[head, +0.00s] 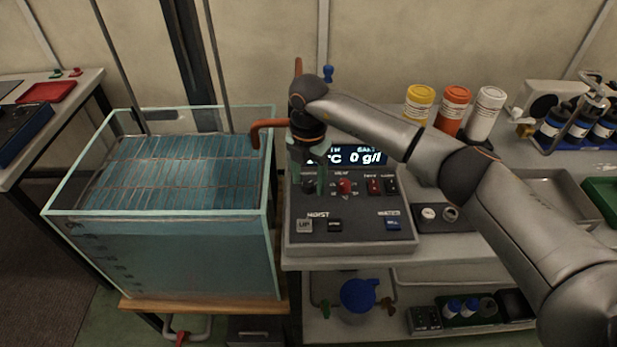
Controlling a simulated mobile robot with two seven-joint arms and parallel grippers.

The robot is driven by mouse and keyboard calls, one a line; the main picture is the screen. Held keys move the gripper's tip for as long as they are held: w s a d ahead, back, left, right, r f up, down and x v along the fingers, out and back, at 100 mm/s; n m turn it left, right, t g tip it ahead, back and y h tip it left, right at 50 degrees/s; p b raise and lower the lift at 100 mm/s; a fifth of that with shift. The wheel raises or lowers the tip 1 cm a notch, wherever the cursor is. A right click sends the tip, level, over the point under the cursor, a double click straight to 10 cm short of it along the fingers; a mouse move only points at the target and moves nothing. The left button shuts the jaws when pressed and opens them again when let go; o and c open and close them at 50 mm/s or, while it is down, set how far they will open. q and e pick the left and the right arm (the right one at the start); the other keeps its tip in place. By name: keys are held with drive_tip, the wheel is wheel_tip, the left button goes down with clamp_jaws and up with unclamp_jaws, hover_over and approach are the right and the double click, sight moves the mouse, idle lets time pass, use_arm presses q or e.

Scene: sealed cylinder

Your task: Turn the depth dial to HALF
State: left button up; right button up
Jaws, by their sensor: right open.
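The grey control panel (351,239) stands on the bench right of the tank. A dark round dial (309,186) sits at the panel's upper left, partly hidden by my right gripper. Its label and pointer are too small or covered to read, so I cannot tell its setting. My right gripper (321,183) points down over this part of the panel, its greenish fingers open beside the dial; whether they touch it is unclear. A red knob (345,186) with small marks around it sits just right of the fingers. My left gripper is out of view.
A display (368,157) reading "0 g/l" is partly behind my right arm. UP (304,225) and other buttons line the panel's front. A glass water tank (170,262) stands left, with an orange pipe (265,128) at its rim. Yellow (418,105), orange and white-lidded bottles stand behind my arm.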

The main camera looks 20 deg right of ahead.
drive_tip(key=shift+c, duration=0.2)
clamp_jaws()
idle(0.3)
